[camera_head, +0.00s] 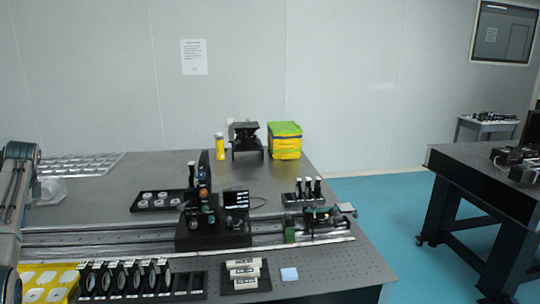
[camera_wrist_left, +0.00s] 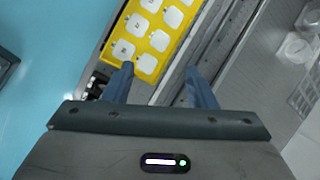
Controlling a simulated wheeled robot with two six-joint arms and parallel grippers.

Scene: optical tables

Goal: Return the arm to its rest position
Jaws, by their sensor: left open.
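My left arm (camera_head: 14,190) comes in at the left edge of the head view; its gripper is outside that view. In the left wrist view my left gripper (camera_wrist_left: 160,88) shows two blue-grey fingers spread apart with nothing between them. Beyond its fingertips lies a yellow tray (camera_wrist_left: 149,64) with several white pieces in its pockets. The same yellow tray (camera_head: 40,268) shows at the bottom left of the head view, beside the arm. My right gripper is in neither view.
The optical table (camera_head: 330,262) carries a rail with a dark optical mount (camera_head: 212,235), a row of lens holders (camera_head: 126,279), white blocks (camera_head: 243,268) and a yellow-green box (camera_head: 284,140). A second table (camera_head: 480,190) stands at the right. Blue floor lies between them.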

